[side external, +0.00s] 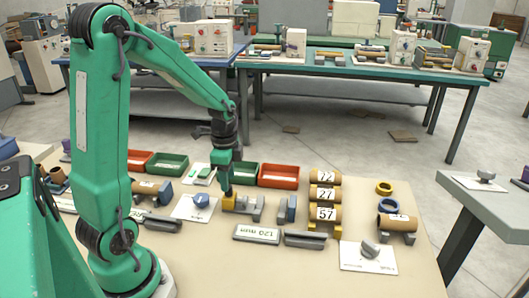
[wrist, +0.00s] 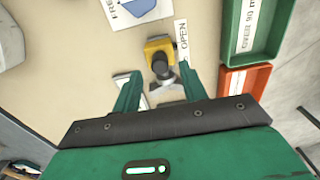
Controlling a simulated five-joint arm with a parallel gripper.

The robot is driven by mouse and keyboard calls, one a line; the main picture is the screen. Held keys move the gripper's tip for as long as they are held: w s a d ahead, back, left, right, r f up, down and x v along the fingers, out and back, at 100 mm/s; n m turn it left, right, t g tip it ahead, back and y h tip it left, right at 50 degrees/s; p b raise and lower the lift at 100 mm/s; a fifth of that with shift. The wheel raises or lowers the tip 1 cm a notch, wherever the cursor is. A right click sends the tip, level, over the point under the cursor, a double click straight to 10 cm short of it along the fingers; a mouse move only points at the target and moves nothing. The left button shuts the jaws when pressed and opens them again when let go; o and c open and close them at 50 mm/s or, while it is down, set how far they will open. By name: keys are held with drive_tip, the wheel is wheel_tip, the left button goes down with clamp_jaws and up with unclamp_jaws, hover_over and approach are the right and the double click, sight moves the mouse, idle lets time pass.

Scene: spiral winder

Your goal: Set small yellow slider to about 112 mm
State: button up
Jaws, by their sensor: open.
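A small yellow block (side external: 229,204) sits at the left end of a grey piece on the table in the side view. I take it as the yellow slider, but I see no scale mark to read. In the wrist view the yellow block (wrist: 158,46) carries a dark round part, with grey metal below it. My gripper (side external: 226,190) points down over the yellow block. In the wrist view its two green fingers (wrist: 160,75) are apart, with the grey part between them. Contact cannot be made out.
Green and red trays (side external: 278,175) stand behind the block. A white card with a blue knob (side external: 200,203) is on its left. Stacked numbered brown rolls (side external: 324,195) stand to the right.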

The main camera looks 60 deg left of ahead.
sight(235, 196)
drive_tip(key=shift+f, duration=1.85)
clamp_jaws()
